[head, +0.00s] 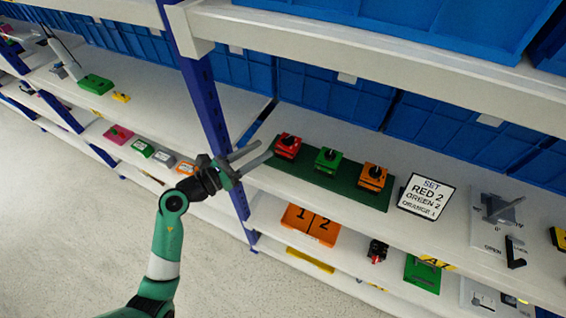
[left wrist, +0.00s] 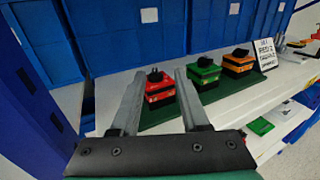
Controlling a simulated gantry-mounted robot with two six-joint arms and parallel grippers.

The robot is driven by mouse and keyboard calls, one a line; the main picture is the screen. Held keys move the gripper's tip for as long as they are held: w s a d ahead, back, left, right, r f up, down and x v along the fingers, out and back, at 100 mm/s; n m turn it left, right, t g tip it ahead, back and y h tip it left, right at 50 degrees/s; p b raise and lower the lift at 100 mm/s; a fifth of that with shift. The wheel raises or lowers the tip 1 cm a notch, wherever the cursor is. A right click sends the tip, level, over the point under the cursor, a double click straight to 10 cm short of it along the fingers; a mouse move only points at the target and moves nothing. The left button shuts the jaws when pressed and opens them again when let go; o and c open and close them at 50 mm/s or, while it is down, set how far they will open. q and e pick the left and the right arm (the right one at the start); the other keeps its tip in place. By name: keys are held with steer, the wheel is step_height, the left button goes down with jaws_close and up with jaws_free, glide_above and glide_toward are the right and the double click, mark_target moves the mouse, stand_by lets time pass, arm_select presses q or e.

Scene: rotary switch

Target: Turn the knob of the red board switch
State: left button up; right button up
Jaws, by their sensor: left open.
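The red switch (head: 287,147) with a black knob on top stands at the left end of a dark green board (head: 345,187) on the shelf. In the left wrist view the red switch (left wrist: 159,92) shows between and beyond the fingertips. My left gripper (head: 252,157) is open and empty, just left of the red switch; its fingers (left wrist: 157,78) point toward the switch. I cannot tell whether a finger touches it. A green switch (head: 327,161) and an orange switch (head: 372,177) stand to the right on the same board. My right gripper is not in view.
A white sign (head: 426,196) reads "SET RED 2 GREEN 2 ORANGE 1". A blue shelf post (head: 213,130) stands close to my left gripper. Blue bins (head: 318,96) line the back, and an upper shelf (head: 370,50) overhangs. A grey lever panel (head: 497,222) is at right.

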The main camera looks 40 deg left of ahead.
mark_target(282, 141)
arm_select(q)
steer(key=f, duration=0.1)
steer(key=f+b, duration=0.1)
steer(key=f, duration=0.1)
steer(key=shift+a+f+b, duration=0.15)
steer(key=shift+a+b, duration=0.1)
steer(key=shift+b, duration=0.05)
steer(key=shift+a+f+b, duration=0.2)
steer(key=shift+f+b, duration=0.05)
steer(key=shift+b, duration=0.1)
steer(key=shift+a, duration=0.15)
steer(key=shift+r, duration=0.15)
steer(key=shift+w, duration=0.2)
steer(key=w, duration=0.3)
steer(key=w+b, duration=0.1)
steer(key=w, duration=0.3)
steer(key=w+d+b, duration=0.1)
steer(key=w, duration=0.2)
steer(key=shift+w, duration=0.6)
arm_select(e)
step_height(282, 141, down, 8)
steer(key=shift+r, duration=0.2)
